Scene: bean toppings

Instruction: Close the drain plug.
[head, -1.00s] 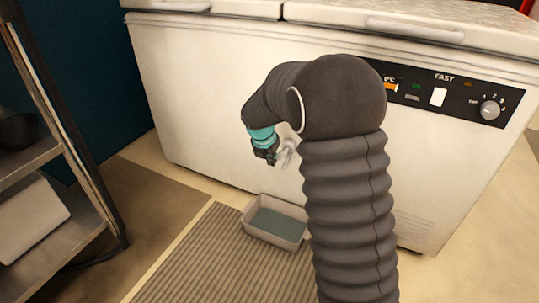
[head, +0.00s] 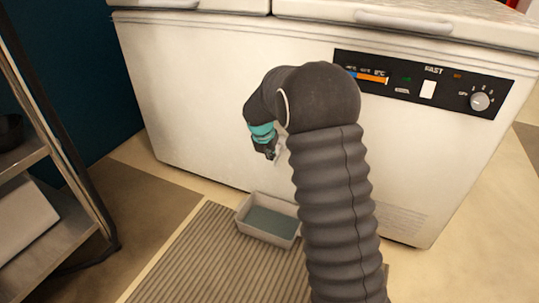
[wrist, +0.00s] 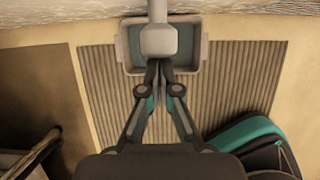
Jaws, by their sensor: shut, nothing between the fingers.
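The drain plug (head: 282,150) is a pale spout-like fitting low on the front of the white chest freezer (head: 210,100). My gripper partly covers it in the head view. In the wrist view the plug (wrist: 158,38) hangs at top centre, a pale stem with a wider block at its lower end. My gripper (head: 272,155) is shut and empty, pointing down beside the plug. In the wrist view my gripper (wrist: 159,65) has its fingertips together just below the plug's block; I cannot tell whether they touch it.
A grey tray (head: 262,235) of bluish liquid stands below the plug on a ribbed mat (head: 200,255). A metal shelf rack (head: 75,180) stands at the left. A control panel (head: 420,85) is on the freezer's upper right front. Bare floor lies between rack and mat.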

